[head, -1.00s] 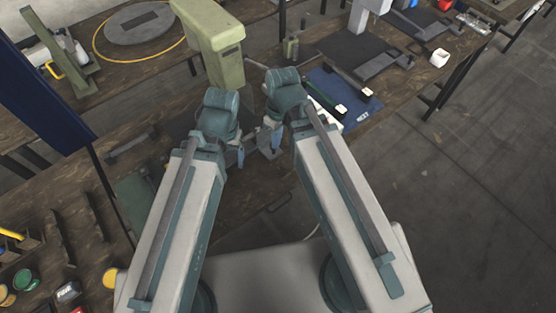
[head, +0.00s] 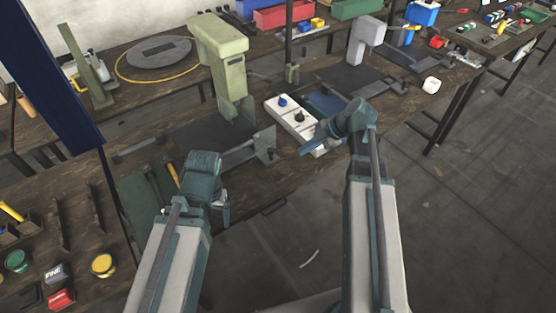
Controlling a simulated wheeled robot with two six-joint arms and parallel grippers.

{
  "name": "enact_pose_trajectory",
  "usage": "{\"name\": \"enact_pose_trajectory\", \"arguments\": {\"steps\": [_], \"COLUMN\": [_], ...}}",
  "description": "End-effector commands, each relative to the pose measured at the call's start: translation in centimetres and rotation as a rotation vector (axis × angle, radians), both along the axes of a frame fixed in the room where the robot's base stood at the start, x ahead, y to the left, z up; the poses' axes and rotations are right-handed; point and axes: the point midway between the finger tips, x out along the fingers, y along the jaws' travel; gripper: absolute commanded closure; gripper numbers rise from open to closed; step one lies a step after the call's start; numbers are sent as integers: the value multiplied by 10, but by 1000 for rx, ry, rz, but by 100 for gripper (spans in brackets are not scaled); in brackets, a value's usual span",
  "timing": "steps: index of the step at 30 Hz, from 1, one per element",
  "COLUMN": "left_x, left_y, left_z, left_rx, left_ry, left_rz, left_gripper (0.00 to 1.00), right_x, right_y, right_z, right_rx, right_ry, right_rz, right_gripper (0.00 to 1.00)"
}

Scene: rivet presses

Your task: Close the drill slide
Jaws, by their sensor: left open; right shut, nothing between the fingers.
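A pale green press (head: 230,75) stands at the middle of the bench. In front of it a grey metal slide (head: 240,155) with an upright end plate (head: 265,144) extends toward me beside a dark base plate (head: 205,137). I cannot tell how far out it sits. My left gripper (head: 224,212) is in front of the slide, apart from it, with its fingers open and partly hidden by its wrist. My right gripper (head: 308,147) is right of the end plate, by the front of a white control box (head: 296,122); its fingers are shut and empty.
The control box has a blue and a black knob. A light grey press (head: 366,40) with its own slide (head: 382,72) and a white cup (head: 431,85) stand farther right. Yellow and green tins (head: 103,265) lie at lower left. A blue panel (head: 50,75) hangs at left.

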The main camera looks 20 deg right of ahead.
Motion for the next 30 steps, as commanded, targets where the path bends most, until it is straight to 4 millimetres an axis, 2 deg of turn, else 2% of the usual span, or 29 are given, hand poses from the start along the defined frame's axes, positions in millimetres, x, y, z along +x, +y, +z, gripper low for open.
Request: {"name": "enact_pose_trajectory", "arguments": {"steps": [5, 23, 30], "left_x": [0, 0, 0], "left_y": [0, 0, 0], "left_z": [-7, -85, -79], "left_rx": [0, 0, 0], "left_ry": [0, 0, 0], "left_rz": [0, 0, 0], "left_gripper": [17, 17, 17], "right_x": [2, 31, 61], "right_y": [3, 52, 62], "right_z": [-7, -85, -80], "right_rx": [-1, -2, -2], "right_ry": [0, 3, 2], "right_rz": [1, 3, 1], "right_gripper": [100, 100, 100]}}
